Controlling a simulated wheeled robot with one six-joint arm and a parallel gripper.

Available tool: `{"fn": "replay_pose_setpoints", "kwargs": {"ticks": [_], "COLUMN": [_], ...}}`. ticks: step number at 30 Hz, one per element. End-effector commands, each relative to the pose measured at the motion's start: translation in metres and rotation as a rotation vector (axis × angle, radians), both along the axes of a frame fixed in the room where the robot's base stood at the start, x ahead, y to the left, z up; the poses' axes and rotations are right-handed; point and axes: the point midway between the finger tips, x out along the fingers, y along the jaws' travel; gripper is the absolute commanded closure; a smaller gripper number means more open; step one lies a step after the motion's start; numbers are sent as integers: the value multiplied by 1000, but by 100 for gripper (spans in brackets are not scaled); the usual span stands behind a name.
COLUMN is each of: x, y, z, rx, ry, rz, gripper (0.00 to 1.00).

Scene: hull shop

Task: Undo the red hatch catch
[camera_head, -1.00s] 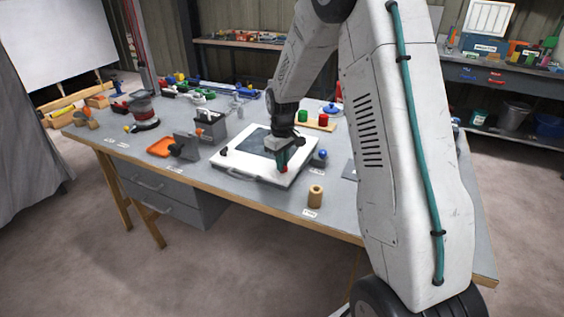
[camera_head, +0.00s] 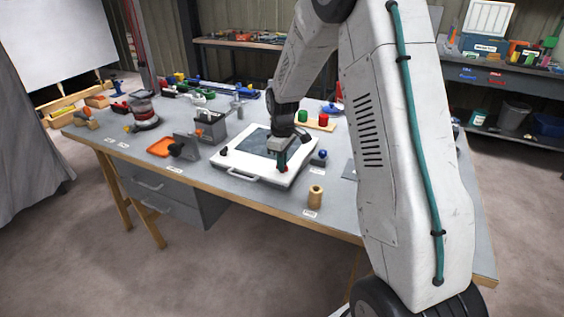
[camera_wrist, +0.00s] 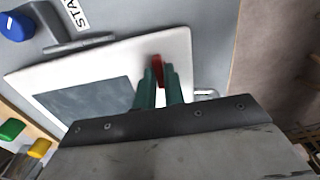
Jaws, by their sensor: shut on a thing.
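The hatch is a white square frame (camera_head: 262,178) with a dark pane (camera_head: 256,141), lying flat on the grey bench. It also fills the left of the wrist view (camera_wrist: 110,52). The red catch (camera_wrist: 158,70) stands near one edge of the white frame, and only a small bit of it shows low in the head view (camera_head: 283,170). My gripper (camera_wrist: 160,76) has its two teal fingers on either side of the red catch and is shut on it. The fingers hide part of the catch in both views. In the head view my gripper (camera_head: 282,163) points down at the hatch's front right.
A tan cylinder (camera_head: 315,197) stands at the bench's front edge. A blue knob (camera_head: 322,154) sits just right of the hatch and shows in the wrist view (camera_wrist: 15,26). Left are a grey bracket (camera_head: 184,146) and an orange tray (camera_head: 161,147).

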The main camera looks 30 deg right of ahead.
Motion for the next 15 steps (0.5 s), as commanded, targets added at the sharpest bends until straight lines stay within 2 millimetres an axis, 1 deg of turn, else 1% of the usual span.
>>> {"fn": "replay_pose_setpoints", "kwargs": {"ticks": [2, 3, 4, 5, 12, 15], "x": [0, 0, 0, 0, 0, 1], "y": [0, 0, 0, 0, 0, 0], "z": [0, 0, 0, 0, 0, 5], "rx": [-1, -1, -1, -1, -1, -1], "ry": [-1, -1, -1, -1, -1, -2], "rz": [1, 1, 1, 1, 0, 0], "gripper": [100, 78, 70, 67, 67, 67]}}
